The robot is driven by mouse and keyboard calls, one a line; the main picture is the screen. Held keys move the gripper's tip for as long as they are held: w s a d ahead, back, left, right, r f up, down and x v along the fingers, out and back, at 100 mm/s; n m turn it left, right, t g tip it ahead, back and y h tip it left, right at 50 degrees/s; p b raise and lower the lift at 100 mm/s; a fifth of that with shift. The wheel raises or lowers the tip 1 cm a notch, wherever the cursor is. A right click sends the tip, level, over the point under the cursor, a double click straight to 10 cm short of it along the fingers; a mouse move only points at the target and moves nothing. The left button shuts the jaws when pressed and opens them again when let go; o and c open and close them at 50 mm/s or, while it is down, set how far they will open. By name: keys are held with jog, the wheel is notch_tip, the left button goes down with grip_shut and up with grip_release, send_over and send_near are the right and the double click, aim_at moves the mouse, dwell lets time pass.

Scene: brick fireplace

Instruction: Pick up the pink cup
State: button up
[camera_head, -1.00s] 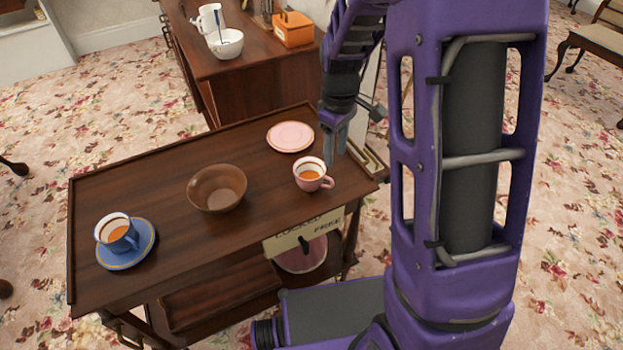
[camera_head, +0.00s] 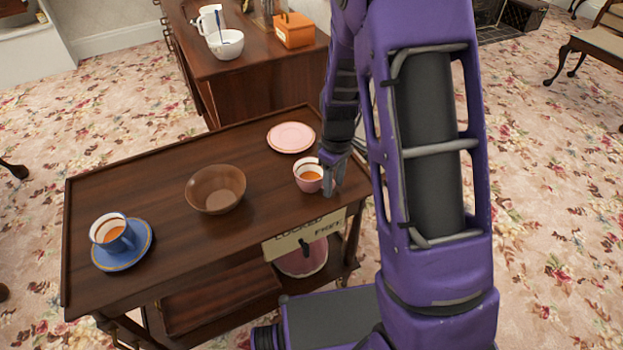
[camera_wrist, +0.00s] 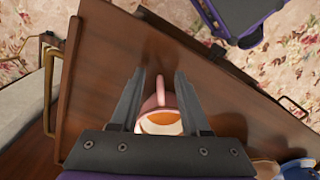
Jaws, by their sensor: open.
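The pink cup (camera_head: 308,176) stands upright on the right part of the dark wooden trolley top and holds an orange-brown liquid. My gripper (camera_head: 334,180) is at the cup's right side, by its handle, in the head view. In the wrist view my gripper (camera_wrist: 160,88) is open, with one finger on each side of the cup (camera_wrist: 160,112). The cup's handle points up between the fingers there. I cannot tell whether a finger touches the cup. The cup's lower part in the wrist view is hidden by the gripper's body.
On the trolley (camera_head: 150,180) are a pink saucer (camera_head: 291,137) behind the cup, a brown bowl (camera_head: 216,189) to its left, and a blue cup (camera_head: 112,233) on a blue saucer (camera_head: 128,262). A desk (camera_head: 258,80) with a white bowl (camera_head: 226,44) and an orange box (camera_head: 294,30) stands behind.

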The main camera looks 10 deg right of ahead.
grip_shut()
dwell(1.3)
